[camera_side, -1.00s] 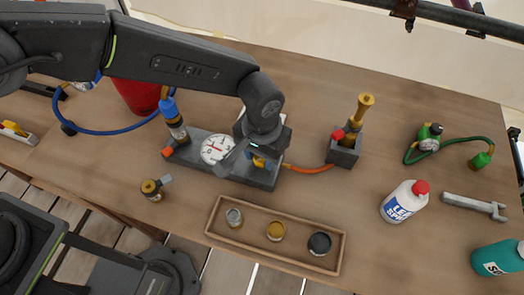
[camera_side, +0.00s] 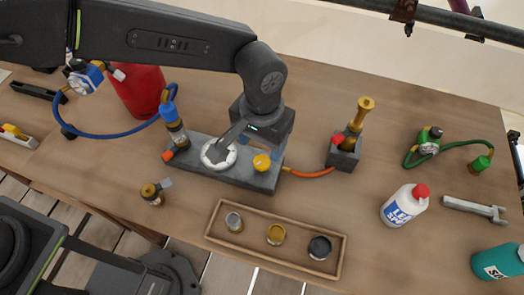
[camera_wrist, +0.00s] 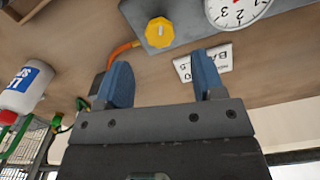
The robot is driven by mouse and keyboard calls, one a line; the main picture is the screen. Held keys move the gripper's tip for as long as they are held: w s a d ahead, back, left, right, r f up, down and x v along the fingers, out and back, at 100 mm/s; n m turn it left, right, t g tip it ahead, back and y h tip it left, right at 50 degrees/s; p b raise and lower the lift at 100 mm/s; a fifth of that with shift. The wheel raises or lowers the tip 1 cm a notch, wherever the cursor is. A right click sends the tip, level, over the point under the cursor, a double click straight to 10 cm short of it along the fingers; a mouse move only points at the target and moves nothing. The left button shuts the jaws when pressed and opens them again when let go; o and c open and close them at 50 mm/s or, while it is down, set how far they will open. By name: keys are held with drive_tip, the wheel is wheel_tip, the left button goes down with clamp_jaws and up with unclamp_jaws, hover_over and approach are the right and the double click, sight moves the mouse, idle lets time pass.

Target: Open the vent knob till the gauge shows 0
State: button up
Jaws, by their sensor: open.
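The yellow vent knob (camera_side: 262,162) sits on the right end of the grey block (camera_side: 205,174). It also shows near the top of the wrist view (camera_wrist: 160,32). In the wrist view the gauge (camera_wrist: 236,14) is cut off by the top edge; some numerals and part of a red needle show, but the reading cannot be told. My gripper (camera_wrist: 160,75) has its blue fingers apart and empty, clear of the knob.
A brass fitting in a grey holder (camera_side: 345,150) joins the block by an orange hose (camera_side: 310,173). A tray (camera_side: 208,232) with several small pots lies in front. A printed card (camera_wrist: 205,63) lies behind my fingers.

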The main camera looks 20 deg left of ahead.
sight(262, 160)
wheel_tip(262, 160, up, 8)
drive_tip(key=shift+f, duration=0.15)
idle(0.6)
drive_tip(key=s+a+r+t, duration=0.1)
drive_tip(key=a+r, duration=0.3)
drive_tip(key=a, duration=0.3)
drive_tip(key=s+a+r+n+t+h, duration=0.1)
drive_tip(key=a+r, duration=0.3)
drive_tip(key=a, duration=0.3)
drive_tip(key=a+r+t, duration=0.1)
drive_tip(key=a+r, duration=0.3)
drive_tip(key=a, duration=0.4)
drive_tip(key=s+a+f+n+t+y, duration=0.1)
drive_tip(key=s+a+f+t, duration=0.1)
drive_tip(key=s+a, duration=1)
drive_tip(key=shift+s+a+f+n+t, duration=0.3)
drive_tip(key=shift+s+a+f, duration=0.1)
drive_tip(key=shift+f, duration=0.15)
